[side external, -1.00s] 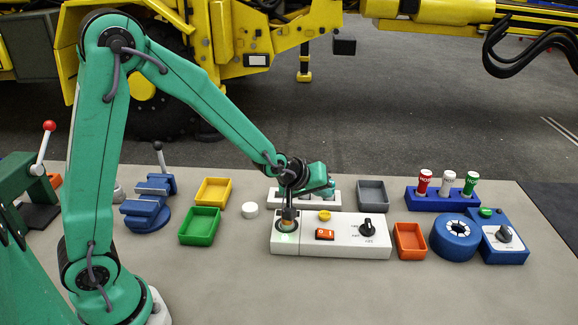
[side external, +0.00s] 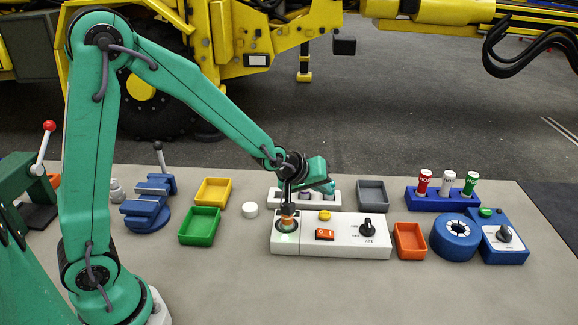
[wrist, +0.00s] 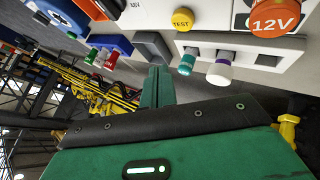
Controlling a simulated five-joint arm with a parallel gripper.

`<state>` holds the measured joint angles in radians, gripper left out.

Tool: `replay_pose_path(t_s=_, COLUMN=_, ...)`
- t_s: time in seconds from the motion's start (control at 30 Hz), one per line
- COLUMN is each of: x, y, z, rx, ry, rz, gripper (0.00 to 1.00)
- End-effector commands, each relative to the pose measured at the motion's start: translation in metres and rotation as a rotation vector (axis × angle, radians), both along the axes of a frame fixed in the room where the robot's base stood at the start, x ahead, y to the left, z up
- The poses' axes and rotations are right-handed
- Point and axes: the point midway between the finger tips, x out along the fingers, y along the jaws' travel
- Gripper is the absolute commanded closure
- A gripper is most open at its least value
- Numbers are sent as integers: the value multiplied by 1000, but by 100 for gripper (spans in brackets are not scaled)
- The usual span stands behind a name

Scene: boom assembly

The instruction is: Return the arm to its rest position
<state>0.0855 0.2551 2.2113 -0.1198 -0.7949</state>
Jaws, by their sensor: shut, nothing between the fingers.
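My gripper (side external: 287,211) is shut and empty. It points down at the left end of the white control box (side external: 345,247), just above an orange round piece (side external: 287,222) in the green-lit socket. I cannot tell whether the fingertips touch that piece. In the wrist view an orange cap marked 12V (wrist: 275,22) stands on the white box. My arm is stretched out over the table from its base at the left. The fingertips are not clear in the wrist view.
Left of the box are a white round piece (side external: 250,210), a green tray (side external: 199,226), a yellow tray (side external: 213,191) and a blue vise (side external: 147,210). An orange tray (side external: 410,240) and a blue ring unit (side external: 456,238) stand right. The front table is clear.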

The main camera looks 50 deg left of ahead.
Motion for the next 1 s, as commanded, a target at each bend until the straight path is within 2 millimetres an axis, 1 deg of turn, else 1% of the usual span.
replay_pose_path(t_s=0.17, x=-11, y=4, z=16, rx=34, ry=10, rz=-26, gripper=100)
replay_pose_path(t_s=0.37, x=-38, y=11, z=44, rx=105, ry=39, rz=-88, gripper=100)
replay_pose_path(t_s=0.5, x=-64, y=17, z=64, rx=163, ry=69, rz=-142, gripper=100)
replay_pose_path(t_s=0.7, x=-104, y=24, z=88, rx=243, ry=109, rz=-223, gripper=100)
replay_pose_path(t_s=0.87, x=-138, y=29, z=103, rx=302, ry=142, rz=-290, gripper=100)
replay_pose_path(t_s=1.0, x=-169, y=33, z=113, rx=352, ry=173, rz=-352, gripper=100)
